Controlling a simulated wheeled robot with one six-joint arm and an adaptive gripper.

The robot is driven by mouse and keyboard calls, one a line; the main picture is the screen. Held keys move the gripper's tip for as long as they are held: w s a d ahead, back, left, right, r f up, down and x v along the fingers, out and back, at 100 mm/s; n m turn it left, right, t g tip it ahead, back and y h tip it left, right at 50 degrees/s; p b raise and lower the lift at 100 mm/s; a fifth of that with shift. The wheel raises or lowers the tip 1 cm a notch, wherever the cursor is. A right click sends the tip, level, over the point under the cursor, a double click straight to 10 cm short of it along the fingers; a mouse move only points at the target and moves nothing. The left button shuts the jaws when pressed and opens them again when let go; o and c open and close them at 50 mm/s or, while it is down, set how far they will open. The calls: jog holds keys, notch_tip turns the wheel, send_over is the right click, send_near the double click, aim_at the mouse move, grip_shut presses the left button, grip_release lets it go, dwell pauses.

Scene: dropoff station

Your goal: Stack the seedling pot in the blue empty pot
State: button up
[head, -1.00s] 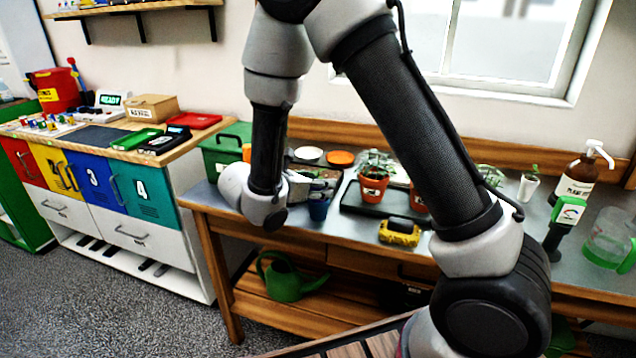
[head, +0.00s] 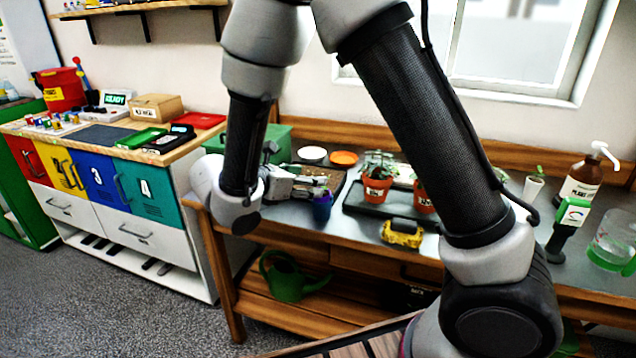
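The blue pot (head: 322,209) stands near the front edge of the metal-topped bench, in the head view. My gripper (head: 313,188) is low over the bench, pointing right, with its tips beside or just behind the blue pot's rim. A little green shows by the rim; I cannot tell whether it is a seedling or whether the pot is empty. The fingers are too small to show whether they are open or hold something. Potted plants in view are two orange pots (head: 377,190) on a dark tray and a small white pot with a seedling (head: 533,187).
The dark tray (head: 360,210) lies right of the blue pot. A pump bottle (head: 580,180) and a clear jug (head: 610,240) stand at the right. White and orange dishes (head: 344,158) lie behind the gripper.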

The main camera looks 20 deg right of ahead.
jog(key=v, duration=0.5)
jog(key=s+d+r+m+g+y, duration=0.1)
jog(key=s+d+r+m+g, duration=0.15)
jog(key=d, duration=0.35)
jog(key=s+d+r+m+g+y, duration=0.1)
jog(key=s+d+r+m+g, duration=0.1)
jog(key=d+m, duration=0.25)
jog(key=s+d+r+m+g+y, duration=0.1)
jog(key=s+d+r+m+g, duration=0.15)
jog(key=d, duration=0.35)
jog(key=s+d+r+m+t+y, duration=0.2)
jog(key=s+d+m+y, duration=0.1)
jog(key=s+m, duration=0.4)
jog(key=s+d+r+m+t+y, duration=0.2)
jog(key=s+d+m+y, duration=0.2)
jog(key=s+m, duration=0.3)
jog(key=shift+d+r+m+y, duration=0.3)
jog(key=shift+r+m+y, duration=0.1)
jog(key=shift+y, duration=0.3)
